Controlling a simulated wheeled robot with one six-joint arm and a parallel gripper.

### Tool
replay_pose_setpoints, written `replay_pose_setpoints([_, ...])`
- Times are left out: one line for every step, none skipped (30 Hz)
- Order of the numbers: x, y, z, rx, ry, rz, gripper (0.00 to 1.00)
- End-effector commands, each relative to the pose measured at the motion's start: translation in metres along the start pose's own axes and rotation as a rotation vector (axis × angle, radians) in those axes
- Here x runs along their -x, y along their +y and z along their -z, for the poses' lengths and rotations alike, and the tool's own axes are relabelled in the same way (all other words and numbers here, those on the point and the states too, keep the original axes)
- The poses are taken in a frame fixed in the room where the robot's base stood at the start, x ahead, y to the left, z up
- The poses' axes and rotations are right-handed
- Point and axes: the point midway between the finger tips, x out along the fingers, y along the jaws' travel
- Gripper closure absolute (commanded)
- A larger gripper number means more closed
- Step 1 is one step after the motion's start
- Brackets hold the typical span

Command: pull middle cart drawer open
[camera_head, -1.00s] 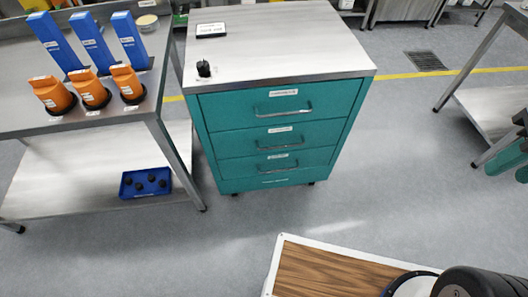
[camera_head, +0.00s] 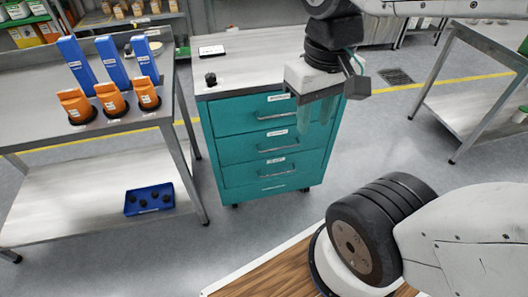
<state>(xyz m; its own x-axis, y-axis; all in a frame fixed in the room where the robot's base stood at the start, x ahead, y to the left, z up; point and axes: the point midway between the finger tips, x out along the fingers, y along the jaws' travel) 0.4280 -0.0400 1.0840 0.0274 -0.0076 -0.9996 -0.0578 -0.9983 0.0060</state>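The teal drawer cart (camera_head: 225,170) stands in the middle of the view with its drawer fronts facing me. Its middle drawer (camera_head: 237,150) is shut, flush with the others, and has a grey bar handle (camera_head: 277,149) under a white label. The top drawer (camera_head: 232,120) and the lower drawer (camera_head: 240,174) are also shut. My gripper (camera_head: 315,122) points down in front of the right part of the cart, with its two greenish fingers apart and nothing seen between them. It overlaps the right end of the top drawer in the picture. No contact with a handle shows.
A metal table (camera_head: 150,116) with blue and orange holders stands left of the cart, with a blue tray (camera_head: 149,199) on its lower shelf. Another table (camera_head: 480,65) stands at the right. The floor (camera_head: 240,232) before the cart is clear.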

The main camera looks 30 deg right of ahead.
Motion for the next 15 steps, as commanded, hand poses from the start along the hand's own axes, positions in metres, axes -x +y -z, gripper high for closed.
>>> replay_pose_setpoints([-0.010, 0.006, 0.006, -0.023, -0.051, -0.004, 0.68])
replay_pose_setpoints([-0.016, 0.009, 0.010, -0.036, -0.077, -0.006, 0.68])
replay_pose_setpoints([-0.024, 0.015, 0.016, -0.051, -0.112, -0.010, 0.68])
replay_pose_setpoints([-0.031, 0.020, 0.021, -0.060, -0.137, -0.013, 0.68])
replay_pose_setpoints([-0.039, 0.025, 0.026, -0.069, -0.159, -0.017, 0.68])
replay_pose_setpoints([-0.048, 0.032, 0.034, -0.075, -0.184, -0.022, 0.68])
replay_pose_setpoints([-0.056, 0.037, 0.040, -0.079, -0.200, -0.025, 0.68])
replay_pose_setpoints([-0.065, 0.043, 0.046, -0.081, -0.215, -0.028, 0.68])
replay_pose_setpoints([-0.076, 0.051, 0.054, -0.080, -0.231, -0.033, 0.68])
replay_pose_setpoints([-0.085, 0.057, 0.060, -0.076, -0.240, -0.036, 0.68])
replay_pose_setpoints([-0.095, 0.064, 0.067, -0.073, -0.246, -0.039, 0.68])
replay_pose_setpoints([-0.108, 0.073, 0.075, -0.063, -0.255, -0.043, 0.68])
replay_pose_setpoints([-0.119, 0.080, 0.081, -0.055, -0.258, -0.045, 0.68])
replay_pose_setpoints([-0.130, 0.087, 0.087, -0.043, -0.260, -0.048, 0.68])
replay_pose_setpoints([-0.145, 0.097, 0.095, -0.026, -0.260, -0.050, 0.68])
